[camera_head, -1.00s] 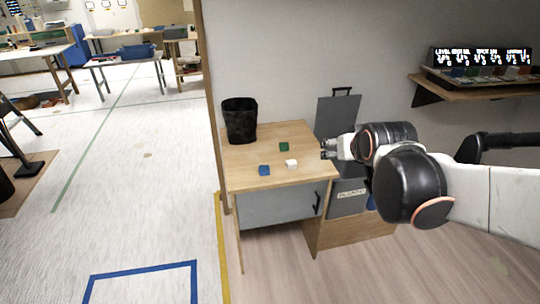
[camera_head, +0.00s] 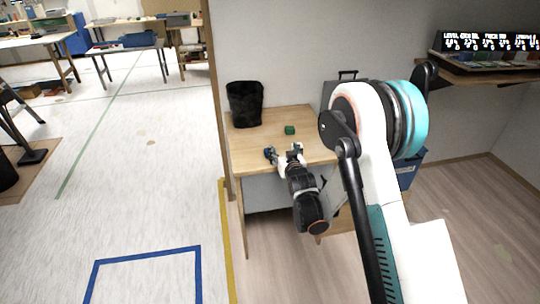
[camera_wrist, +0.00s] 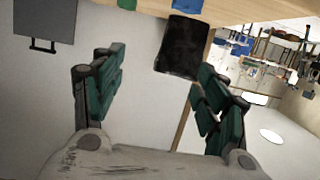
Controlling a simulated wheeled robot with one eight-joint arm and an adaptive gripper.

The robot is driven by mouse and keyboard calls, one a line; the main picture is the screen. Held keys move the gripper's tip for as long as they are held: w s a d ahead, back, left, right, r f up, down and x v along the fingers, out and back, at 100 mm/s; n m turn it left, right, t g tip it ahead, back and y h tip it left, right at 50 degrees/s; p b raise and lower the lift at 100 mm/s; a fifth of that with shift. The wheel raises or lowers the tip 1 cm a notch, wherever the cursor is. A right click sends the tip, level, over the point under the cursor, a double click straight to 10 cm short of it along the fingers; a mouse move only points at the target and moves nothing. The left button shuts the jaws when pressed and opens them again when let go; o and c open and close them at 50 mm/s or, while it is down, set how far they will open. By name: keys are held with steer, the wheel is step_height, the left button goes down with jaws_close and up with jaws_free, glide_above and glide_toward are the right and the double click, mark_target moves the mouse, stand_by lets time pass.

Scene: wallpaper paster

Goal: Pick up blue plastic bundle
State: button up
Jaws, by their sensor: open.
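The blue plastic bundle (camera_head: 268,151) is a small block near the front left of the wooden table, partly covered by my gripper in the head view. In the wrist view the blue bundle (camera_wrist: 182,4) is cut off by the top edge. My gripper (camera_head: 283,153) is over the table's front part, close to the bundle; I cannot tell whether it touches it. In the wrist view my gripper (camera_wrist: 158,65) has its green fingers wide apart, with nothing held between them.
A green bundle (camera_head: 290,130) lies farther back on the wooden table (camera_head: 248,155). A black bin (camera_head: 245,104) stands at the table's back left. A white block is hard to tell from my gripper. A grey panel with a handle (camera_head: 340,90) stands at the right. A shelf (camera_head: 480,75) hangs on the right wall.

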step_height(320, 180, down, 7)
steer(key=a, duration=0.3)
steer(key=shift+t+y, duration=0.4)
steer(key=b+x, duration=0.1)
steer(key=x, duration=0.1)
steer(key=b+x, duration=0.1)
steer(key=x, duration=0.5)
steer(key=shift+w+d+f+b, duration=0.1)
steer(key=shift+f+b, duration=0.2)
steer(key=shift+b, duration=0.1)
steer(key=x, duration=0.1)
steer(key=b+x, duration=0.2)
steer(key=x, duration=0.1)
steer(key=shift+d+f, duration=0.1)
steer(key=shift+f, duration=0.15)
steer(key=shift+w, duration=0.6)
steer(key=c, duration=1)
